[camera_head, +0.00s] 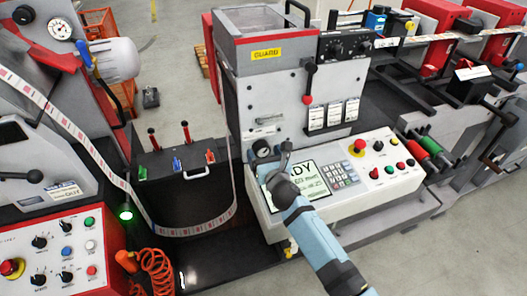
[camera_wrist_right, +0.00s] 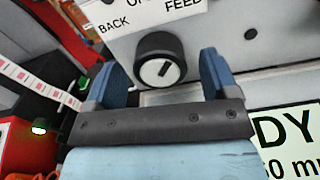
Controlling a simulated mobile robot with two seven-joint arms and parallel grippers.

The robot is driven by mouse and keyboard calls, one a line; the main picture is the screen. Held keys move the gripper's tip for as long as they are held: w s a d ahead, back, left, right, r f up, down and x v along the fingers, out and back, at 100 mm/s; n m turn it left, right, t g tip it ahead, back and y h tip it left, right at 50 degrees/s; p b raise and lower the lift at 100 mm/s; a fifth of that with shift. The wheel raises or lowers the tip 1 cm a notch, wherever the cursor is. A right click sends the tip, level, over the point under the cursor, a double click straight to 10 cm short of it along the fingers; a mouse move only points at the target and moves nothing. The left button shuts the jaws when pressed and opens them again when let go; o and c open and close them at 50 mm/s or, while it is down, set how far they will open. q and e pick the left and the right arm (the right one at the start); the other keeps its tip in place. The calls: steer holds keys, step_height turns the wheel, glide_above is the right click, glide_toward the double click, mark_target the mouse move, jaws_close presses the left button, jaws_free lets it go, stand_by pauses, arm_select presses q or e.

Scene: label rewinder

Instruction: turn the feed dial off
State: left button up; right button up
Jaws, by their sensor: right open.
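The feed dial (camera_wrist_right: 158,62) is a round black knob with a light grey face on the grey machine front. Its dark pointer line tilts up and to the right, towards the word FEED on the label plate (camera_wrist_right: 150,14) above it; BACK stands at the left of that plate. My right gripper (camera_wrist_right: 160,70) is open, with one blue finger on each side of the dial in the wrist view. I cannot tell whether the fingers touch it. My left gripper is out of view.
A panel (camera_head: 395,178) with a READY screen (camera_head: 312,192), keypad and buttons lies just right of and below the gripper. The label web (camera_head: 183,234) loops at the left. A red-tipped lever (camera_head: 308,85) hangs above.

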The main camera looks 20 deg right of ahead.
steer(key=shift+w, duration=0.45)
steer(key=shift+c, duration=0.3)
